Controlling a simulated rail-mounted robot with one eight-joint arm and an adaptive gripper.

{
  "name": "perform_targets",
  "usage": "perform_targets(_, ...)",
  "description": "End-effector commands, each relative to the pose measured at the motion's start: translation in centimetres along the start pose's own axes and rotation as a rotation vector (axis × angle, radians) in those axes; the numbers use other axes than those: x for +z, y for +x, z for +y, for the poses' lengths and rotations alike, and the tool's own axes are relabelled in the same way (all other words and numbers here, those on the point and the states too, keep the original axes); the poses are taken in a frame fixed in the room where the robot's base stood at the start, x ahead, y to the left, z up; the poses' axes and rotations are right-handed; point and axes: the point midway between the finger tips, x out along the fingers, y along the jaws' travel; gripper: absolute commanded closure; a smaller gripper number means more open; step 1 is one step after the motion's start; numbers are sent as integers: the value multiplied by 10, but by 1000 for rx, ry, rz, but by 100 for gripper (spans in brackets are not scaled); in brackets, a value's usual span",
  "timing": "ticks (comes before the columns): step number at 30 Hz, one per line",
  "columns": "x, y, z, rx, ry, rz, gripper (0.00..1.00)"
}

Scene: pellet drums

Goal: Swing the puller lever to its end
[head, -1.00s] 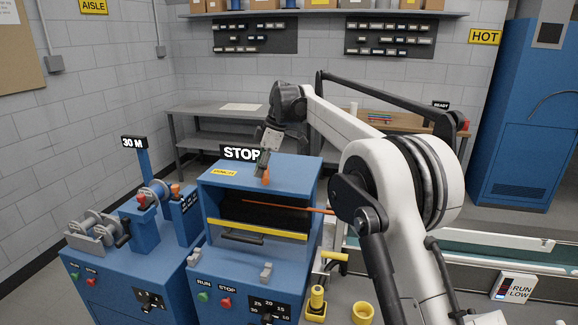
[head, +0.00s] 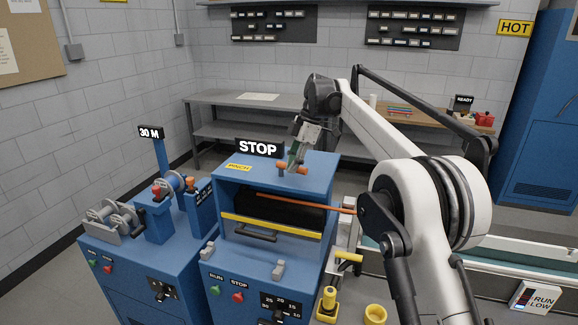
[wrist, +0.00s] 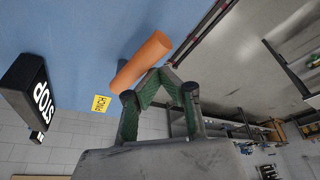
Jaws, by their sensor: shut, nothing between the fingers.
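The puller is a blue cabinet (head: 225,190) with a dark opening at the front and a STOP sign on top. Its lever shows as an orange handle (head: 303,170) on the cabinet top, lying crosswise, with parts visible on both sides of my fingers. In the wrist view the orange handle (wrist: 143,60) lies slantwise just beyond the fingertips. My gripper (head: 292,167) points down at the handle with its green fingers closed together and empty. In the wrist view the fingertips (wrist: 160,76) are right beside the handle; I cannot tell whether they touch it. The lever's pivot is hidden.
An orange strand (head: 335,207) runs out of the puller's opening to the right. The STOP sign (head: 259,148) and a yellow PINCH label (head: 239,167) are left of my gripper. A blue spool machine (head: 150,220) stands at left. A grey bench (head: 225,101) is behind.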

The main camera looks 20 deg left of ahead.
Motion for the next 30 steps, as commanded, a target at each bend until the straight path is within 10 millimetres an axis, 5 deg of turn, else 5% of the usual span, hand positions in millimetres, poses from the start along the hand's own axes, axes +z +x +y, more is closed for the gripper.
perform_targets(30, 21, -7, 6, 6, 4, -4, 100)
